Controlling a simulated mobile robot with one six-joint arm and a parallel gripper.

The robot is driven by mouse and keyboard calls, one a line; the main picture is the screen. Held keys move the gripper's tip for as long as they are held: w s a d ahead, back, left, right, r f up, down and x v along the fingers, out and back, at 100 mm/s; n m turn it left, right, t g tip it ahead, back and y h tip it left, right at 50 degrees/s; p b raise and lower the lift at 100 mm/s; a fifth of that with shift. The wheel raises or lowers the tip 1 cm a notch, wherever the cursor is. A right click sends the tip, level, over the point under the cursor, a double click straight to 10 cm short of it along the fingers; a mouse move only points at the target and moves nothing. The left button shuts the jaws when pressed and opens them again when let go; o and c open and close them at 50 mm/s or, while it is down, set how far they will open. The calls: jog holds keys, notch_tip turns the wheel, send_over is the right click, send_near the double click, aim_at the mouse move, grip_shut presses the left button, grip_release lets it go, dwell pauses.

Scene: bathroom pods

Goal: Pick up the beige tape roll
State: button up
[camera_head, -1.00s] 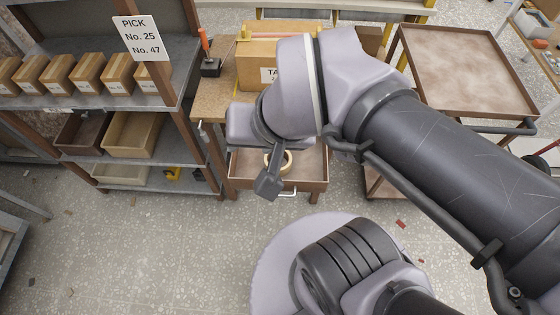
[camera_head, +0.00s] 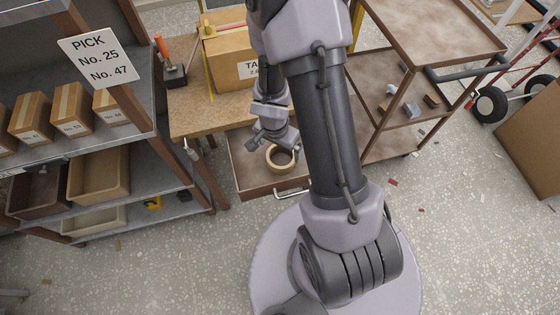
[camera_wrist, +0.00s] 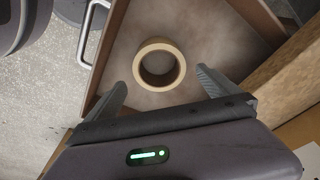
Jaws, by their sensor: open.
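The beige tape roll (camera_head: 281,157) lies flat in an open drawer (camera_head: 247,179) below the wooden workbench. In the wrist view the tape roll (camera_wrist: 159,65) shows as a whole ring with a grey hole, on the drawer's bare floor. My gripper (camera_wrist: 162,85) is open, its two dark fingers spread to the left and right, with the roll ahead of and between the fingertips. It is empty. In the head view my gripper (camera_head: 272,142) hangs over the drawer, close to the roll and partly covering its upper edge.
The drawer's front has a metal handle (camera_head: 291,193). The workbench (camera_head: 205,108) carries a cardboard box (camera_head: 228,60) just behind the drawer. A shelf rack (camera_head: 150,165) with bins stands left, a brown trolley (camera_head: 385,130) right.

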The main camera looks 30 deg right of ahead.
aim_at(282, 161)
jog(key=f+b, duration=0.1)
jog(key=f, duration=0.1)
jog(key=f+b, duration=0.1)
jog(key=f, duration=0.1)
jog(key=f+b, duration=0.2)
jog(key=shift+w+d+f, duration=0.15)
jog(key=shift+d+f, duration=0.1)
jog(key=shift+d, duration=0.1)
jog(key=shift+r, duration=0.15)
jog(key=c, duration=1.3)
